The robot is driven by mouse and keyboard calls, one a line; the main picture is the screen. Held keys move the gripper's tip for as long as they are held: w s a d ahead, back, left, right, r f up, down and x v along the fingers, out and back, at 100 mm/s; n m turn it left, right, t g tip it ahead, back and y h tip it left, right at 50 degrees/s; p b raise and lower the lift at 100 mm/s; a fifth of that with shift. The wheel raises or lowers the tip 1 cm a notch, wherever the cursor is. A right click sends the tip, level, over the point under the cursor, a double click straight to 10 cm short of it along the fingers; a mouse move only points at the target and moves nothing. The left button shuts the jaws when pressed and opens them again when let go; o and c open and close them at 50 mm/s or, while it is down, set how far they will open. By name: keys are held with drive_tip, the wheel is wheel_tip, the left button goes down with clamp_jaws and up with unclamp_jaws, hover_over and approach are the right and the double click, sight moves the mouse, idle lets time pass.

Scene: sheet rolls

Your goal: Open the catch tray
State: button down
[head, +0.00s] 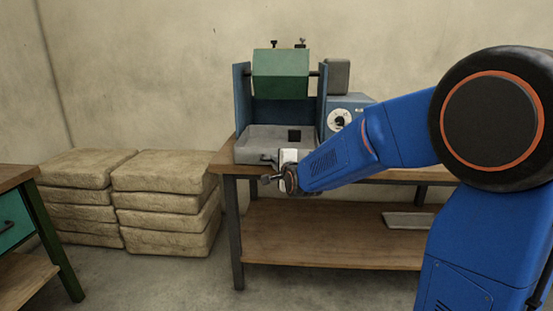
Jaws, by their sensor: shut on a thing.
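The catch tray (262,139) is a grey, shallow tray at the front foot of the sheet-roll machine (281,74), which has blue side plates and a green guard on top. A small dark block (294,135) sits at the tray's right side. My gripper (276,176) is at the tray's front, low and near the table's front edge. It is shut on the tray's front handle (268,157), though the white and dark wrist parts hide most of the grip. How far the tray is drawn out is hard to tell.
The machine stands on a wooden table (226,159) with a lower shelf (320,230) holding a pale flat sheet (408,219). A blue gauge box (347,118) is right of the rolls. Stacked sacks (167,200) stand left. A green-drawer bench (12,226) is at far left. Floor is free between.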

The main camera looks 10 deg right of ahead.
drive_tip(key=shift+s+a, duration=0.3)
drive_tip(key=shift+s, duration=0.55)
drive_tip(key=shift+s+a, duration=0.25)
drive_tip(key=shift+s, duration=0.6)
drive_tip(key=c, duration=1.8)
unclamp_jaws()
drive_tip(key=shift+f, duration=0.1)
drive_tip(key=shift+c, duration=0.2)
drive_tip(key=s+d+r, duration=0.1)
drive_tip(key=s+r, duration=0.2)
drive_tip(key=s, duration=1.4)
drive_tip(key=shift+d, duration=0.2)
drive_tip(key=shift+r, duration=0.1)
drive_tip(key=s+d+f+n+g, duration=0.2)
drive_tip(key=s+n, duration=0.4)
drive_tip(key=s, duration=0.3)
drive_tip(key=s+d+f+n+g+h, duration=0.1)
drive_tip(key=s+d+f+n+g, duration=0.2)
drive_tip(key=s, duration=0.6)
drive_tip(key=s+d+f+n+g, duration=0.3)
drive_tip(key=s+f+n+g, duration=0.3)
drive_tip(key=s, duration=0.4)
drive_tip(key=f+n, duration=0.1)
drive_tip(key=n, duration=0.1)
drive_tip(key=shift+d+f+n, duration=0.2)
drive_tip(key=shift+f+n, duration=0.15)
drive_tip(key=shift+n, duration=0.05)
